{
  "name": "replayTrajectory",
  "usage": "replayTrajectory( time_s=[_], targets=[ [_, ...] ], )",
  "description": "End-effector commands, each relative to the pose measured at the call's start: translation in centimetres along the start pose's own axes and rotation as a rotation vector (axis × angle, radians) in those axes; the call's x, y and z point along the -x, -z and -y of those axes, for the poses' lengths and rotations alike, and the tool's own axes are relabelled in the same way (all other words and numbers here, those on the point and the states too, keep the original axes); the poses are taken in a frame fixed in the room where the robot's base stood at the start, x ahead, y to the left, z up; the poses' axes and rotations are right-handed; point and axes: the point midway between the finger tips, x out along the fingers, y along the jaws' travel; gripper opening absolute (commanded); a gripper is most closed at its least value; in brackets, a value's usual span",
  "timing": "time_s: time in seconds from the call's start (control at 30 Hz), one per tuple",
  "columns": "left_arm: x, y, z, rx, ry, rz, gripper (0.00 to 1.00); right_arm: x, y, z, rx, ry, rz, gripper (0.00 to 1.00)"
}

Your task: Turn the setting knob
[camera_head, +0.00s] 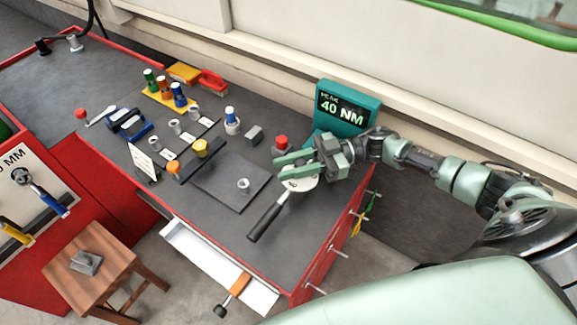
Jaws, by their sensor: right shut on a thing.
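A pale round dial (301,185) with dark marks lies near the bench's right end, with a black handle (265,221) reaching down-left from it. My right gripper (279,165) comes in from the right, over the dial's upper edge. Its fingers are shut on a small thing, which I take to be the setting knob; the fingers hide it. A red-topped grey piece (281,143) stands just behind the fingers. A teal display box (346,118) reading "PEAK 40 NM" stands behind my gripper. My left gripper is out of view.
The dark bench (220,240) has a red edge. A flat dark plate (228,196) with a small metal piece, a blue-topped piece (231,117), a grey block (254,134) and a colored tool rack (166,93) stand on it. A wooden stool (118,254) stands at lower left.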

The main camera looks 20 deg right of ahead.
Motion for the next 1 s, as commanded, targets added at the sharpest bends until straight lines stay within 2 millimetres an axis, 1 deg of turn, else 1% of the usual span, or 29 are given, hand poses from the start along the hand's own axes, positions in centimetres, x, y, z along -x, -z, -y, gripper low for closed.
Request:
replayTrajectory(
  time_s=[0.1, 0.13, 0.17, 0.2, 0.47, 0.57, 0.67, 0.9, 1.0],
  targets=[
    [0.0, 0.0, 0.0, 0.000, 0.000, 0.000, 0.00, -0.1, -0.1, 0.1, -0.002, 0.001, 0.000, 0.00],
    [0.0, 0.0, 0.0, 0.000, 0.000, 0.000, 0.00, -0.1, -0.1, 0.1, -0.002, 0.001, 0.000, 0.33],
    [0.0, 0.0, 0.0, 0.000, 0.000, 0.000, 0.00, -0.1, -0.1, 0.1, -0.002, 0.001, 0.000, 0.42],
    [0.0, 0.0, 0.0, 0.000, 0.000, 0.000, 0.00, -0.1, -0.1, 0.1, -0.002, 0.001, 0.000, 0.46],
    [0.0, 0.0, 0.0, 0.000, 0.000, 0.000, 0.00, 0.0, 0.0, 0.0, 0.000, 0.000, 0.000, 0.46],
    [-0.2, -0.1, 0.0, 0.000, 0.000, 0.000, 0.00, 0.4, -0.1, 0.0, 0.000, -0.001, 0.001, 0.46],
    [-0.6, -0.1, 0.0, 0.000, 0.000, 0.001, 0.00, 1.7, -0.3, 0.0, -0.001, -0.002, 0.003, 0.46],
    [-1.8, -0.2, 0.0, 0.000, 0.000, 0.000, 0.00, 5.8, -0.4, 0.0, 0.000, -0.002, 0.002, 0.46],
    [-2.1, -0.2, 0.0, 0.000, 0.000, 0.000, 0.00, 7.0, -0.3, 0.0, -0.001, -0.002, 0.002, 0.46]
  ],
)
